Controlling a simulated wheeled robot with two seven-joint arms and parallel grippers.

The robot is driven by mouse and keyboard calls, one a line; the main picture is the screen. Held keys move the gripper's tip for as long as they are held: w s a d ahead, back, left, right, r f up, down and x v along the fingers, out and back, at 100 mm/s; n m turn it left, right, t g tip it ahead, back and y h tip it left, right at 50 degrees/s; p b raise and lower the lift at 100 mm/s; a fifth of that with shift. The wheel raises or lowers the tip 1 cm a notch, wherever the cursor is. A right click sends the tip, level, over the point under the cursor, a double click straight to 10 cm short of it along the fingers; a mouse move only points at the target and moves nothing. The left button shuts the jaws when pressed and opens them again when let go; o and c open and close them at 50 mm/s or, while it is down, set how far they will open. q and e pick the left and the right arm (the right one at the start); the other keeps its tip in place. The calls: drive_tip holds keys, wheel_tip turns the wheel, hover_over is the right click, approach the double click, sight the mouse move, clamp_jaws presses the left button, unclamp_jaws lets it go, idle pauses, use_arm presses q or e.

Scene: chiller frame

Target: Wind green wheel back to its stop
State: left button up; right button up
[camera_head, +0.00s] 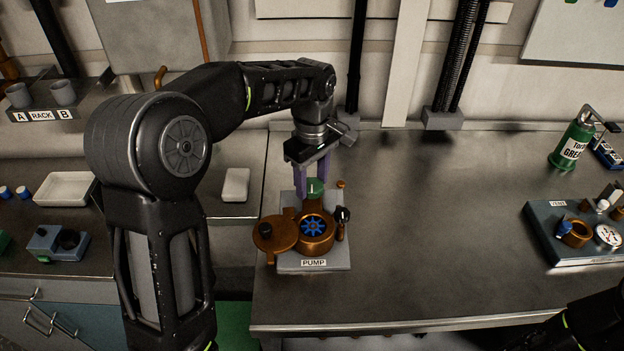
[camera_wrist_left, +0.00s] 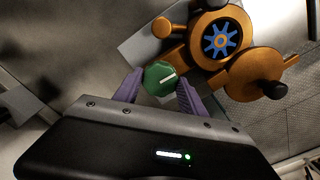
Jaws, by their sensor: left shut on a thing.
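The green wheel (camera_head: 316,187) is at the back of the copper pump (camera_head: 316,246), behind its open housing with the blue impeller (camera_head: 313,226). In the left wrist view the green wheel (camera_wrist_left: 160,78) has a white line on its face, slanting up to the right. My left gripper (camera_head: 312,184) comes down from above with its purple fingers around the wheel, one on each side, shut on it. In the left wrist view the left gripper (camera_wrist_left: 158,88) shows the same hold. My right gripper is not in view; only part of a dark arm shows at the lower right.
The pump's round copper cover (camera_head: 274,234) with a black knob lies to the left of the housing. A black-knobbed lever (camera_head: 341,216) stands to the right. A gauge block (camera_head: 570,250) and a green can (camera_head: 570,146) are at the right. The middle bench is clear.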

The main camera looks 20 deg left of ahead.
sight(312, 184)
use_arm(q)
drive_tip(key=o, duration=1.4)
drive_tip(key=shift+c, duration=0.2)
drive_tip(key=shift+r, duration=0.1)
wheel_tip(312, 184, up, 8)
drive_tip(key=shift+f+b, duration=0.15)
drive_tip(key=shift+b, duration=0.15)
